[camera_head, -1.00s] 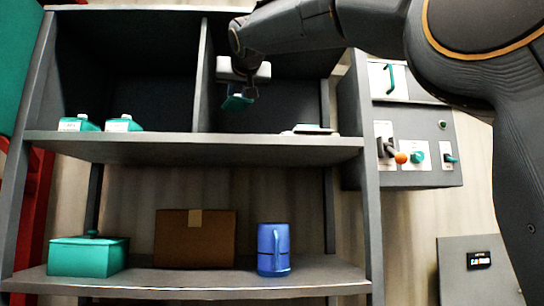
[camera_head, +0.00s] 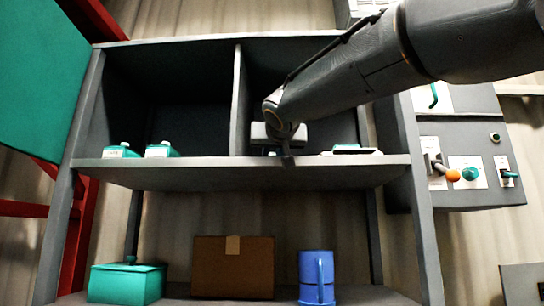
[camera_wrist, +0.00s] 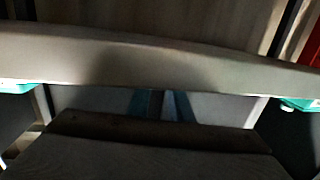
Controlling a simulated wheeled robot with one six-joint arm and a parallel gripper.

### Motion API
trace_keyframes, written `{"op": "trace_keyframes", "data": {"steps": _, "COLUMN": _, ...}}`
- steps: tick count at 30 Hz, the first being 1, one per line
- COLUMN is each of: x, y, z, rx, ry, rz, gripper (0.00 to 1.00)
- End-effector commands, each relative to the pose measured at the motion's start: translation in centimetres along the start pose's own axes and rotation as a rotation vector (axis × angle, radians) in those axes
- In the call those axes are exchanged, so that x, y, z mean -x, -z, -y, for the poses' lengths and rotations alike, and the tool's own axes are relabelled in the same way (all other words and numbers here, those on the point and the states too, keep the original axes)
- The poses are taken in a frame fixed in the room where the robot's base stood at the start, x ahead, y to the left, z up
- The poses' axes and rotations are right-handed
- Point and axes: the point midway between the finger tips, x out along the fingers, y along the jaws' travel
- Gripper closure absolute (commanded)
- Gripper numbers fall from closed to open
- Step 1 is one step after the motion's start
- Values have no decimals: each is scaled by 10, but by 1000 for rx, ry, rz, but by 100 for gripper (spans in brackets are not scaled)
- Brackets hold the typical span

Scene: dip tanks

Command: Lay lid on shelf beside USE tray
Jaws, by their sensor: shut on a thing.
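My gripper (camera_head: 287,152) is in the right compartment of the upper shelf (camera_head: 240,174), low over the board near its front edge. It is shut on the lid, a teal piece mostly hidden behind the gripper in the head view. In the wrist view, dim blue-teal parts of the lid (camera_wrist: 180,106) show beyond the dark gripper body. I cannot tell whether the lid touches the shelf. A flat white and teal tray (camera_head: 350,150) lies to the right of my gripper on the same shelf. Its label is not readable.
A divider (camera_head: 238,100) stands left of my gripper. Below are a teal lidded box (camera_head: 126,284), a cardboard box (camera_head: 233,267) and a blue mug (camera_head: 316,278). A switch panel (camera_head: 465,160) hangs at right.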

Motion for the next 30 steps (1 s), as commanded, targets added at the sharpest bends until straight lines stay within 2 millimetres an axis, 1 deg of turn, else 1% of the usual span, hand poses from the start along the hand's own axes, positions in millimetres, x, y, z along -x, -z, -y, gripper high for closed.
{"op": "trace_keyframes", "data": {"steps": 12, "x": -1, "y": -4, "z": -1, "rx": 0, "ry": -1, "rz": -1, "gripper": 100}}
{"op": "trace_keyframes", "data": {"steps": 13, "x": -1, "y": -4, "z": -1, "rx": 0, "ry": -1, "rz": 0, "gripper": 78}}
{"op": "trace_keyframes", "data": {"steps": 15, "x": 0, "y": -3, "z": -1, "rx": 0, "ry": -1, "rz": 0, "gripper": 66}}
{"op": "trace_keyframes", "data": {"steps": 16, "x": 0, "y": -3, "z": -1, "rx": 0, "ry": -1, "rz": 0, "gripper": 62}}
{"op": "trace_keyframes", "data": {"steps": 28, "x": 0, "y": 0, "z": -1, "rx": 0, "ry": -1, "rz": 0, "gripper": 62}}
{"op": "trace_keyframes", "data": {"steps": 30, "x": 8, "y": -1, "z": 0, "rx": -1, "ry": 0, "rz": -4, "gripper": 62}}
